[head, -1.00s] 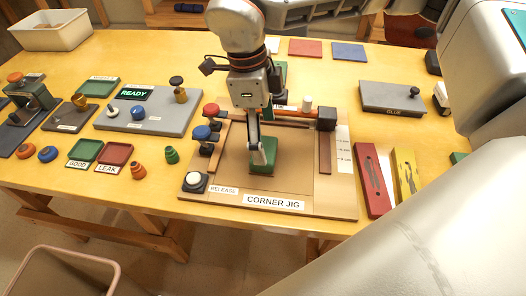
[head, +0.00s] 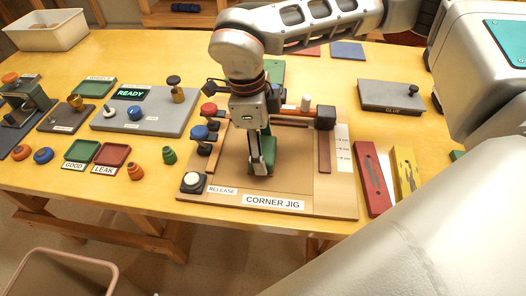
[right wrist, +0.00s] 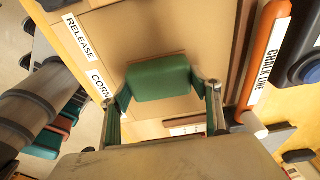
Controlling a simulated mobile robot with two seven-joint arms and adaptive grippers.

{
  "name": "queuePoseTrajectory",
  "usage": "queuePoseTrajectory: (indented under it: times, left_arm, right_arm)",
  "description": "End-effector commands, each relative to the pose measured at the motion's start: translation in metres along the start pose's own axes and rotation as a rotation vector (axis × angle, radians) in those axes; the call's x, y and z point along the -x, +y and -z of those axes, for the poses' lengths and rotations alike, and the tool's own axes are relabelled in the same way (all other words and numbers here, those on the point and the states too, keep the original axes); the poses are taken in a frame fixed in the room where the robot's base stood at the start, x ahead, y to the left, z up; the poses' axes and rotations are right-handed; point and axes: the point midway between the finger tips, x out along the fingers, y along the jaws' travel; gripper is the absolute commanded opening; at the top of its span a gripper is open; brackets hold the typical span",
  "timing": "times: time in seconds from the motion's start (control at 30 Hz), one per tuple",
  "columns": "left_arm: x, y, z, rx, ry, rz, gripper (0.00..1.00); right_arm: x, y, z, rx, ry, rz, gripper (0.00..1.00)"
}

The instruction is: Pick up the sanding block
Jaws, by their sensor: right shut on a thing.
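The sanding block, a green block with a thin brown edge, is on the corner jig board (head: 225,204) in the head view, partly hidden by my right gripper (head: 262,165). In the right wrist view the block (right wrist: 160,80) lies between the two fingertips of my right gripper (right wrist: 166,92), with a finger against each side. The gripper points down and is shut on the block. The block looks to be at or very near the board; I cannot tell whether there is a gap. My left gripper is not in view.
Left of the block stand red and blue knobs (head: 200,132) and a white release button (head: 193,181). A wooden fence with a black corner block (head: 326,117) is behind and right. Red (head: 372,180) and yellow (head: 404,172) pieces lie right of the jig. An orange chalk line (right wrist: 264,55) shows close by.

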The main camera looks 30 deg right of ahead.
Motion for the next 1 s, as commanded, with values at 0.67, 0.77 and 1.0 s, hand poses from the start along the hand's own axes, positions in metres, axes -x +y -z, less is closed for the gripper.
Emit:
queuePoseTrajectory:
  times: [0.67,0.77,1.0]
  left_arm:
    - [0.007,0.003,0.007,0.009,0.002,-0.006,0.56]
    - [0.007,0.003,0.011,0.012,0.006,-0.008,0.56]
    - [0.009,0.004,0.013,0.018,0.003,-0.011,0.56]
  right_arm:
    - [0.083,-0.001,0.011,-0.002,-0.006,0.006,0.38]
    - [0.112,-0.001,0.016,-0.003,-0.006,0.006,0.38]
    - [0.167,0.000,0.025,-0.002,-0.004,0.004,0.38]
